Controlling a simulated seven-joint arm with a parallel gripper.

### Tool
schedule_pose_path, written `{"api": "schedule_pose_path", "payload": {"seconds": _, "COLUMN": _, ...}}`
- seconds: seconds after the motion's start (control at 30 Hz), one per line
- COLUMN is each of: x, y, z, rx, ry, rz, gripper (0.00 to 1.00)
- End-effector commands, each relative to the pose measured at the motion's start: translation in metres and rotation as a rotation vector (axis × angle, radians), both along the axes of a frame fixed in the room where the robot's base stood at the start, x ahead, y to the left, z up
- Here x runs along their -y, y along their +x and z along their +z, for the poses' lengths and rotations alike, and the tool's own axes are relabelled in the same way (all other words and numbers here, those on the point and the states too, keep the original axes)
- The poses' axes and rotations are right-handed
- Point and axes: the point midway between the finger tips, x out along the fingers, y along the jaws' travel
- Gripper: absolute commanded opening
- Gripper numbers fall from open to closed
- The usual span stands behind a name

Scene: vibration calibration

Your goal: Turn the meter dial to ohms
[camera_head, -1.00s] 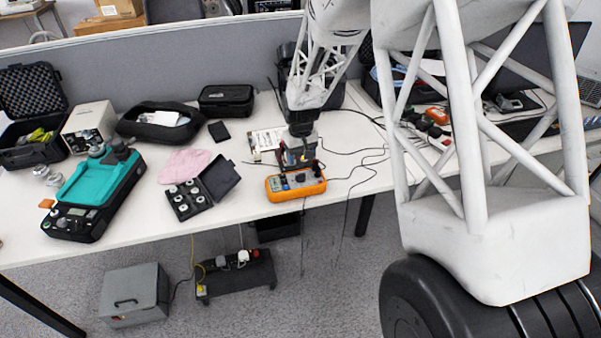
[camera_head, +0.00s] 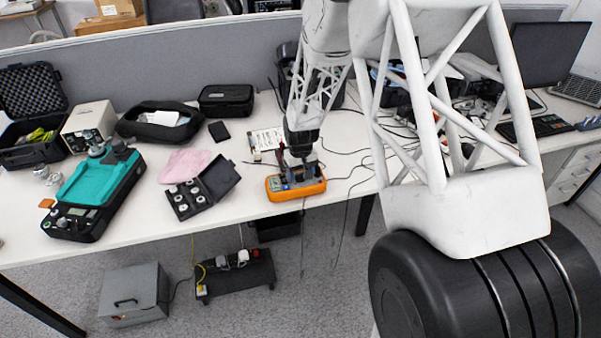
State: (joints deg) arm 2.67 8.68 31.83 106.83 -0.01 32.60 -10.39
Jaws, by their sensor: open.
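The orange multimeter (camera_head: 300,193) lies near the front edge of the white table, in the middle of the head view. My gripper (camera_head: 298,174) points down over the meter, with its fingers at or just above the meter's face. It holds nothing that I can see. The gripper and wrist cover much of the meter's face. The dial is hidden or too small to make out, so its setting and any finger contact cannot be told.
An open black case of round weights (camera_head: 190,195) and a pink cloth (camera_head: 187,165) lie left of the meter. A teal-and-black device (camera_head: 98,190) stands farther left. Dark cables (camera_head: 352,178) run across the table right of the meter. The table's front edge is close below it.

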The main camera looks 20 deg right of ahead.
Motion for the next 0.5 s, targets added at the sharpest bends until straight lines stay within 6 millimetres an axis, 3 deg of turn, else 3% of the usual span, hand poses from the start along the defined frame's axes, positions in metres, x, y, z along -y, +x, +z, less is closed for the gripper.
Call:
{"api": "schedule_pose_path", "payload": {"seconds": 0.17, "x": 0.0000, "y": 0.0000, "z": 0.0003, "rx": 0.000, "ry": 0.000, "rz": 0.000, "gripper": 0.60}}
{"api": "schedule_pose_path", "payload": {"seconds": 0.4, "x": 0.0000, "y": 0.0000, "z": 0.0004, "rx": 0.000, "ry": 0.000, "rz": 0.000, "gripper": 0.24}}
{"api": "schedule_pose_path", "payload": {"seconds": 0.5, "x": 0.0000, "y": 0.0000, "z": 0.0004, "rx": 0.000, "ry": 0.000, "rz": 0.000, "gripper": 0.13}}
